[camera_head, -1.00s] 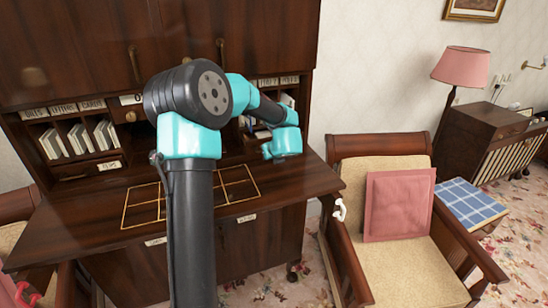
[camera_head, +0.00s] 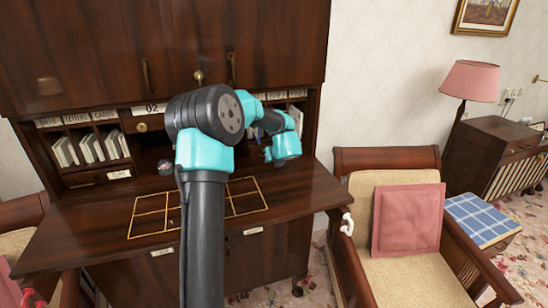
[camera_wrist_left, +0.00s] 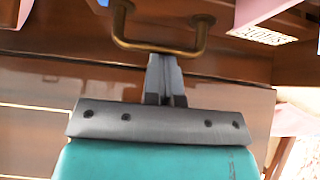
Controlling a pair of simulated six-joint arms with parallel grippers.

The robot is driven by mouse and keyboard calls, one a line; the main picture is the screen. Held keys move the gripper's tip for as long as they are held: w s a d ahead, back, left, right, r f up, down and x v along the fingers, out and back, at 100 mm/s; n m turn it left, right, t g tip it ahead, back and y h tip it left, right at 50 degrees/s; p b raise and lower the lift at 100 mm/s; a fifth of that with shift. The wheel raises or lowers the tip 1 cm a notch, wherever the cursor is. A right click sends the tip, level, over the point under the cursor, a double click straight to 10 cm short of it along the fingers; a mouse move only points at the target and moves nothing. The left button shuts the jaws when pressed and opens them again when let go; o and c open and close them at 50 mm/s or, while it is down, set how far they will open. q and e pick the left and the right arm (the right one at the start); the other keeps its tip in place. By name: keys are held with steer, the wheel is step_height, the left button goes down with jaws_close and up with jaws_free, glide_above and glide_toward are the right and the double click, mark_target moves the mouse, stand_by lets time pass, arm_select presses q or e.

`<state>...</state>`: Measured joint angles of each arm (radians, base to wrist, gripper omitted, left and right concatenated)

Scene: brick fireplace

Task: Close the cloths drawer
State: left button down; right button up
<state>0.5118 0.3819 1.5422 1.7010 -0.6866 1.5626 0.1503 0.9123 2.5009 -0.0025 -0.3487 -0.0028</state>
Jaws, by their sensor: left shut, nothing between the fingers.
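My left arm rises in front of the brown writing desk (camera_head: 300,205) in the head view and bends toward its right-hand compartments. In the left wrist view my left gripper (camera_wrist_left: 164,62) is shut and empty, its fingertips close to a brass handle (camera_wrist_left: 193,52) on a dark wooden front. I cannot tell whether they touch it. A pale label (camera_wrist_left: 262,34) with upside-down lettering is at the upper right there; it is too blurred to read surely. In the head view the arm hides the drawer fronts behind it, so how far the cloths drawer stands open is hidden. My right gripper is not in view.
Pigeonholes with books (camera_head: 90,148) and a small labelled drawer (camera_head: 95,178) fill the desk's left side. A gold grid (camera_head: 150,213) marks the desktop. An armchair with a pink cushion (camera_head: 407,218) stands close to the right. The desktop's front right is clear.

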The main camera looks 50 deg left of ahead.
arm_select(q)
steer(key=d, duration=0.1)
steer(key=s+d, duration=0.1)
steer(key=d, duration=0.2)
steer(key=shift+s+f, duration=0.1)
steer(key=shift+s, duration=0.15)
steer(key=v, duration=0.9)
steer(key=shift+d, duration=0.15)
